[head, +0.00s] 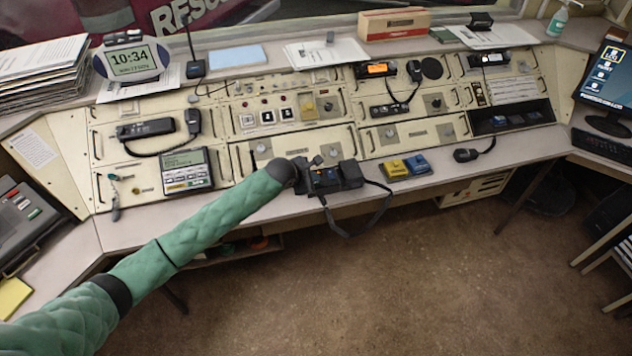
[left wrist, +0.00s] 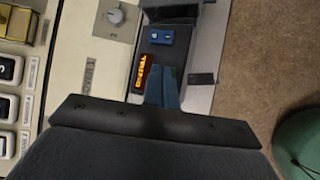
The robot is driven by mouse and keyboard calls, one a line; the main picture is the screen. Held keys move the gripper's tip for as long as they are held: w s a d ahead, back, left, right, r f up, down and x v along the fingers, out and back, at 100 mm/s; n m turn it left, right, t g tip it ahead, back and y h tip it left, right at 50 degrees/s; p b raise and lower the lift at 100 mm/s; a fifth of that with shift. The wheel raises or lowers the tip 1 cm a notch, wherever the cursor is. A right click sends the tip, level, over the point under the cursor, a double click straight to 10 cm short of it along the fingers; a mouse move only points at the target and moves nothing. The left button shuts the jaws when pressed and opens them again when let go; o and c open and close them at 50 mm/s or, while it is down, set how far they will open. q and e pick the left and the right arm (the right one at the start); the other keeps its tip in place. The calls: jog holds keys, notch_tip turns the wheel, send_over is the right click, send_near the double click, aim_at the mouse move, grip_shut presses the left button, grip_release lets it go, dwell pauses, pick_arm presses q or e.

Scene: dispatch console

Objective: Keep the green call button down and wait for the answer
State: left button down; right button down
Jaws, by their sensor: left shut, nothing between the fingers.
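My left gripper (head: 308,166) is at the front edge of the console, over a black box-shaped unit (head: 348,174) with a dark strap. In the left wrist view the unit (left wrist: 160,54) shows a blue key (left wrist: 162,36) and a lit orange display (left wrist: 143,75). The fingers of my left gripper (left wrist: 166,84) are together, with nothing between them, and their tips point at the unit beside the display. I cannot tell whether they touch it. No green call button shows clearly on the unit; the fingers cover part of its face. My right gripper is not in view.
The strap hangs over the ledge. The floor in front is clear.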

pick_arm(q)
jog(key=shift+f, duration=0.1)
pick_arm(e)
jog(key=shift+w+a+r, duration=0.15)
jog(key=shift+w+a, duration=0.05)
pick_arm(q)
jog(key=shift+f, duration=0.35)
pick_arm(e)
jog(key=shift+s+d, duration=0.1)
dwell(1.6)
